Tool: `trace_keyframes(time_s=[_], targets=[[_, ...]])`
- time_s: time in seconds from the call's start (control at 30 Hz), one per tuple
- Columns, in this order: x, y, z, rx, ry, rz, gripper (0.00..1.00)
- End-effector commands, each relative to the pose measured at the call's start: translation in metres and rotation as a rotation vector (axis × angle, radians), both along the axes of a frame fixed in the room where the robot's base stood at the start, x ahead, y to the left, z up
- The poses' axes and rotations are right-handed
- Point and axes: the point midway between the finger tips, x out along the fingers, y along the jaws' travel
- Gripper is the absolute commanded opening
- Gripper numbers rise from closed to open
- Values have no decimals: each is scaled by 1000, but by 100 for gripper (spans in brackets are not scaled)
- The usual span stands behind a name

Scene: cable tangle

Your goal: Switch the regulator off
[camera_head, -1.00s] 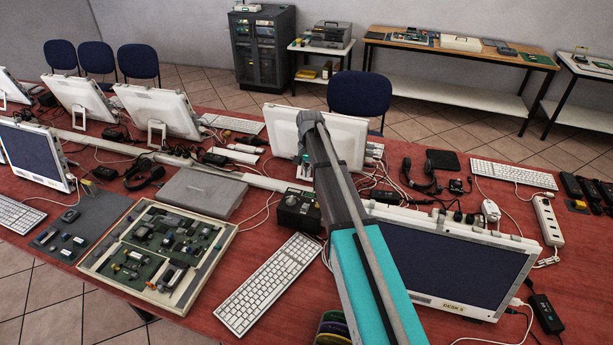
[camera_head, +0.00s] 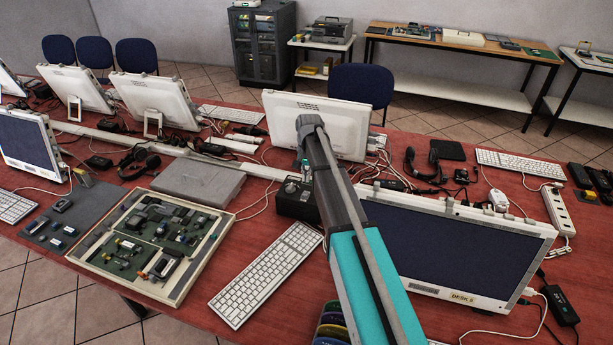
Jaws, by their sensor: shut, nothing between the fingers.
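A black box with a round dial on its top (camera_head: 295,203), likely the regulator, sits on the red table near the middle of the picture. Its right side is partly covered by my arm. Whether its switch is on or off is too small to tell. My arm rises from the bottom right, and its grey upper end stands in front of a white monitor (camera_head: 350,127), just above the box in the picture. My gripper cannot be made out; it seems hidden behind my arm.
A white keyboard (camera_head: 266,273) and a framed circuit board (camera_head: 119,267) lie left of my arm. A grey closed case (camera_head: 198,182) lies left of the box. A large monitor (camera_head: 462,245) stands on the right. Loose cables and a headset (camera_head: 425,172) crowd the table behind it.

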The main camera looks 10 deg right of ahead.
Motion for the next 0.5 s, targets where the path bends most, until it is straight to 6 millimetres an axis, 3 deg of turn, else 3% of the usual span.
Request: trace_keyframes(time_s=[0.5], targets=[[-6,3,-43,0,0,0,0]])
